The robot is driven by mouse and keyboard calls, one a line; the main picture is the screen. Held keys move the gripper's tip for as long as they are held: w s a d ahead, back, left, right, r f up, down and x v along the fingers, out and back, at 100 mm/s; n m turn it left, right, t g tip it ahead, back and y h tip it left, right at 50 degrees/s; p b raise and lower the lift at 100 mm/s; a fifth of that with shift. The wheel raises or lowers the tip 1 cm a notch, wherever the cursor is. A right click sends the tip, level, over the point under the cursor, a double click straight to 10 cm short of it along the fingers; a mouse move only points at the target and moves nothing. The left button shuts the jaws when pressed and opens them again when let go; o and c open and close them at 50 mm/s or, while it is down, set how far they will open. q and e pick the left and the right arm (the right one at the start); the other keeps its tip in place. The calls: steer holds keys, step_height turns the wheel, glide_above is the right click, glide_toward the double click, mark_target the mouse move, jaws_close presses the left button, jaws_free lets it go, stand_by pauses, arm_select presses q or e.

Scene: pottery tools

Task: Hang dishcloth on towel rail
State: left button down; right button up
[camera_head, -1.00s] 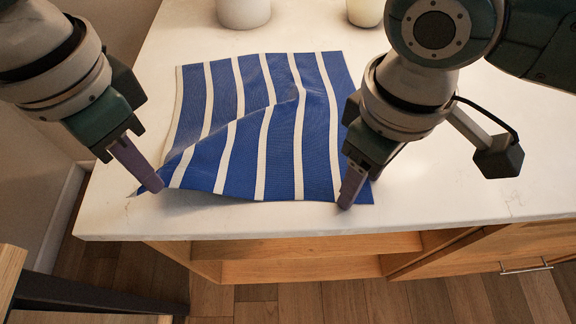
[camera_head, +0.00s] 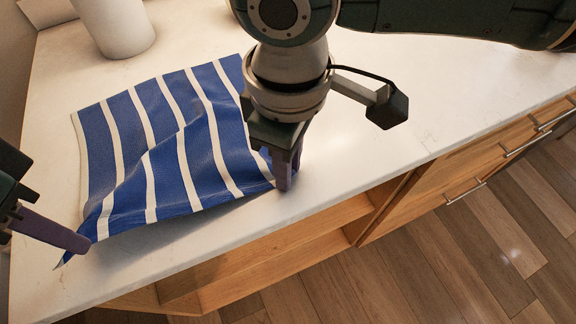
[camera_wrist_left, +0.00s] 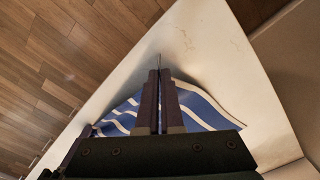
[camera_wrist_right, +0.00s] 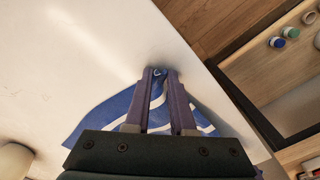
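The blue dishcloth (camera_head: 165,130) with white stripes lies wrinkled on the white counter. Its front edge is lifted a little, with shadow under it. My left gripper (camera_head: 82,244) is at its front left corner; the fingers are together on the cloth, and a small tip of the corner pokes out past them. My right gripper (camera_head: 284,186) is at the front right corner. Its fingers (camera_wrist_right: 161,72) stand slightly apart with a bunch of blue cloth pinched between the tips. No towel rail shows in these views.
The counter (camera_head: 370,150) is clear to the right of the cloth. A white cylindrical vessel (camera_head: 115,25) stands behind the cloth. Wooden drawers with metal handles (camera_head: 466,192) and an open shelf (camera_head: 285,250) are below the front edge. The right wrist view shows several small jars (camera_wrist_right: 291,32).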

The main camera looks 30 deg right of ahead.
jaws_close()
steer(key=shift+d, duration=0.1)
stand_by(0.4)
steer(key=shift+r, duration=2.5)
